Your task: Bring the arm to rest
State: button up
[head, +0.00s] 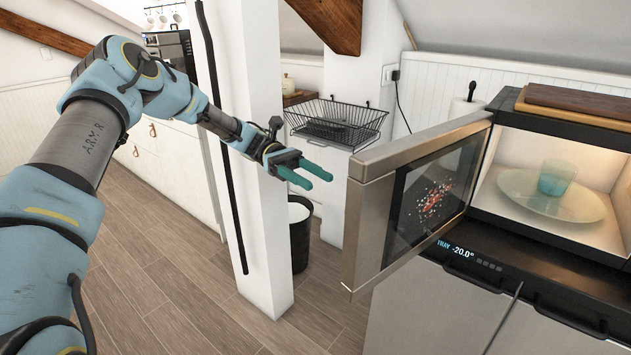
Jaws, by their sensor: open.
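My gripper (312,177) has teal fingers and hangs in the air in the middle of the head view, at the end of my blue and grey arm. The fingers are open, with nothing between them, and point right towards the open microwave door (365,222). A gap shows between the fingertips and the door's edge in the picture. My arm stretches from the lower left, in front of a white pillar (252,75).
The lit microwave (479,200) stands open at right, with a teal cup (556,177) and a glass plate (516,190) inside. Wooden boards (575,100) lie on top. A black wire basket (335,122) hangs behind. A dark bin (299,240) stands by the pillar. Floor (165,290) is clear at left.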

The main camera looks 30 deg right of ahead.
dwell(0.3)
jog(key=w+a+f+t, duration=0.25)
jog(key=a+t, duration=0.35)
jog(key=a, duration=0.3)
jog(key=w+a+f+t, duration=0.1)
jog(key=a+f+t, duration=0.3)
jog(key=a, duration=0.6)
jog(key=a+r+m+t+y, duration=0.2)
jog(key=a+t, duration=0.7)
jog(key=a, duration=1.1)
jog(key=shift+r+m, duration=0.4)
jog(key=shift+r, duration=0.4)
